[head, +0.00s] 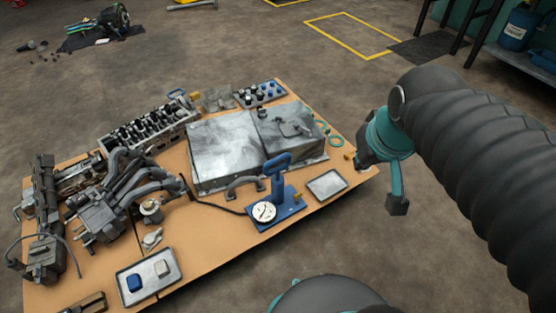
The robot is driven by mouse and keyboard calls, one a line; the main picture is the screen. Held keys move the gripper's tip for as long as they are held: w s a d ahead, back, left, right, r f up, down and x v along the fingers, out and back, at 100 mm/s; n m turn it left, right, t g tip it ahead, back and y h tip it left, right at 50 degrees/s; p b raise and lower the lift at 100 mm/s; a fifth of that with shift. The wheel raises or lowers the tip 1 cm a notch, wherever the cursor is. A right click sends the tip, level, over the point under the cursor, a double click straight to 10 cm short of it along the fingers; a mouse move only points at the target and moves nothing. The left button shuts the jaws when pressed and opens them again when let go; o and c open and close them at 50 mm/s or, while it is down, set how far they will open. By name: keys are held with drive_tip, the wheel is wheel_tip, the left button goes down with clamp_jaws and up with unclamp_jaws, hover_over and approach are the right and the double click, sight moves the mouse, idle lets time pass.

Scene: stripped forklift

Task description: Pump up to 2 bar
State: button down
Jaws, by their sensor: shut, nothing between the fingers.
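A blue hand pump (278,188) stands upright on a blue base plate at the front right of the wooden table. Its handle (275,163) is at the top of the post. A round white gauge (264,212) sits at the front of the base; its reading is too small to tell. A thin dark hose (218,206) runs left from the pump towards the engine parts. My gripper (364,160) is by the table's right edge, right of the pump and apart from it. It is shut and empty, and my wrist partly hides it.
A large grey metal cover (225,150) lies behind the pump. Engine parts and a manifold (130,180) crowd the left. A front tray (133,267) holds a blue block and a pale block. Open floor lies around the table.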

drive_tip(key=w+a+f+n+g+b, duration=0.1)
drive_tip(key=w+a+f+n, duration=0.15)
drive_tip(key=w, duration=0.35)
drive_tip(key=w+a+f+n+g+b, duration=0.1)
drive_tip(key=w+a+f, duration=0.2)
drive_tip(key=w, duration=0.3)
drive_tip(key=n+g+b, duration=0.2)
drive_tip(key=n, duration=0.2)
approach(279, 159)
drive_tip(key=shift+w+d+f, duration=0.15)
drive_tip(key=shift+w+f, duration=0.05)
drive_tip(key=shift+f, duration=0.05)
drive_tip(key=shift+f, duration=0.1)
drive_tip(key=shift+w+a+f+b, duration=0.1)
drive_tip(key=shift+f+b, duration=1.05)
drive_tip(key=shift+f, duration=0.55)
drive_tip(key=shift+w+a+f+b, duration=0.1)
drive_tip(key=shift+w+f+b, duration=0.05)
drive_tip(key=shift+f+b, duration=1.3)
drive_tip(key=shift+f+p, duration=0.2)
drive_tip(key=shift+p, duration=0.1)
drive_tip(key=shift+f, duration=0.1)
